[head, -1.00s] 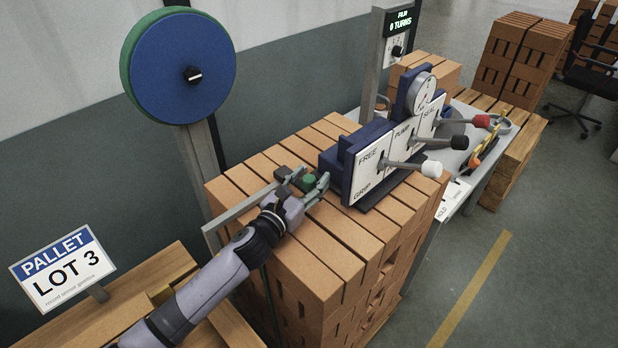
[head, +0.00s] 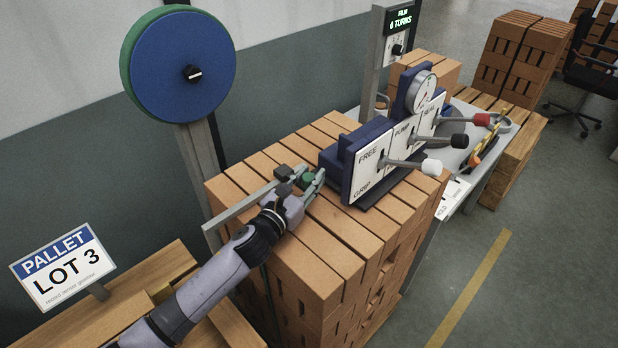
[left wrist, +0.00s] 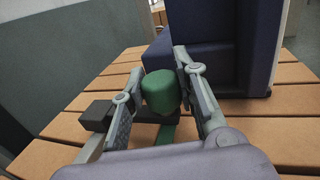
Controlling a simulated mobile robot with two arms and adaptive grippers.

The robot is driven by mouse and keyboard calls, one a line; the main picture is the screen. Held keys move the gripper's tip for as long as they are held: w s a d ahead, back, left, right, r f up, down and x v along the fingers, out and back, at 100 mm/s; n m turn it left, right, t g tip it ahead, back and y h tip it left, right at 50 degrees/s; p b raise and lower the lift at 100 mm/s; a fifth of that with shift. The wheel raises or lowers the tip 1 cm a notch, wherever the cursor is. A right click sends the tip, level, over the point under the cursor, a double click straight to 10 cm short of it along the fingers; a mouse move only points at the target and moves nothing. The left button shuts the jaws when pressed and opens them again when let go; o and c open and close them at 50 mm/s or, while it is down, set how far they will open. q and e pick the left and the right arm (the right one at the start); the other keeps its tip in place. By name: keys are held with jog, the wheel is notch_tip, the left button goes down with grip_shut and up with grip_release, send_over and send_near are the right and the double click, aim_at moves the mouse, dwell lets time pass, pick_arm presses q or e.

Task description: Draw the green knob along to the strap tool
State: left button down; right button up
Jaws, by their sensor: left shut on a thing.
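The green knob (head: 308,178) stands on top of the brick stack, just left of the blue strap tool (head: 352,160) with its FREE, PUMP and SEAL levers. My left gripper (head: 308,180) is shut on the green knob. In the left wrist view the knob (left wrist: 161,92) sits between the two fingers (left wrist: 162,95), with a green strip under it and a dark block beside it. The strap tool (left wrist: 222,45) rises just beyond the fingers, with a small gap hard to judge. My right gripper is not in view.
A grey rail (head: 240,208) runs along the stack's left edge. The tool's white-knobbed lever (head: 431,167) sticks out right. A blue and green reel (head: 183,68) stands at the back left, and a LOT 3 sign (head: 62,266) at the lower left.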

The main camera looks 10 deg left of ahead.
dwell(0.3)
pick_arm(q)
jog(key=x, duration=0.2)
jog(key=d+b+x, duration=0.1)
jog(key=x, duration=0.1)
jog(key=shift+d, duration=0.1)
jog(key=shift+r, duration=0.15)
jog(key=c, duration=1.7)
grip_release()
jog(key=o, duration=0.5)
jog(key=shift+w+d, duration=0.1)
jog(key=shift+w, duration=0.05)
jog(key=shift+c, duration=0.2)
jog(key=v, duration=1.2)
